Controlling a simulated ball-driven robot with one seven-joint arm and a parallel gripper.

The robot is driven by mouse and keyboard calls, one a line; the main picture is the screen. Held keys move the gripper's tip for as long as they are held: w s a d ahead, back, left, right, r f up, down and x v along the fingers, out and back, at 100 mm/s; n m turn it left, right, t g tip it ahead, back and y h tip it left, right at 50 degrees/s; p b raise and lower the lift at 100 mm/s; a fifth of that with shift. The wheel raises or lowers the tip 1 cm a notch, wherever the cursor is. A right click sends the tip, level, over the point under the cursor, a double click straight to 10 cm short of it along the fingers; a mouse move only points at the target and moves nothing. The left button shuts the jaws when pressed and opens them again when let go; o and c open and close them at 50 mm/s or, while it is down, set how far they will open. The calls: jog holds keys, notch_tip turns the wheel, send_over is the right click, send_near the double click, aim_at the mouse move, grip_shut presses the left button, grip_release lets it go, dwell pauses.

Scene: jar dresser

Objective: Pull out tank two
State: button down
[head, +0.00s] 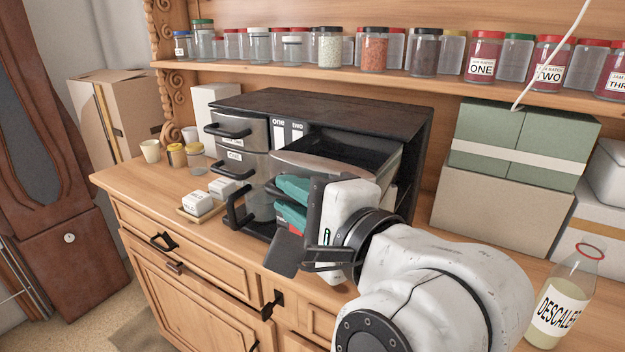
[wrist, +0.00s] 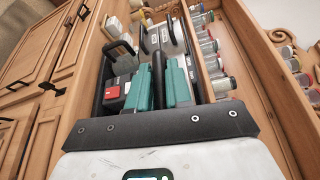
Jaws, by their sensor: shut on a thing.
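A dark unit (head: 340,108) stands on the dresser, with labels "one" (head: 279,122) and "two" (head: 297,125) on its front. On its right side a metal-fronted drawer or tank (head: 322,166) sticks out, its top open. My gripper (head: 290,202) is in front of this part, its teal fingers one above the other.
The unit's left column has black-handled drawers (head: 231,131). Small white boxes on a tray (head: 198,204) and small jars (head: 177,155) stand to the left. Green boxes (head: 525,140) stand right, a descaler bottle (head: 560,300) at front right. A jar shelf (head: 400,78) runs above.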

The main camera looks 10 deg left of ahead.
jog(key=shift+s+a, duration=0.1)
jog(key=shift+s, duration=0.15)
jog(key=shift+w+f, duration=0.1)
jog(key=c, duration=1.1)
grip_release()
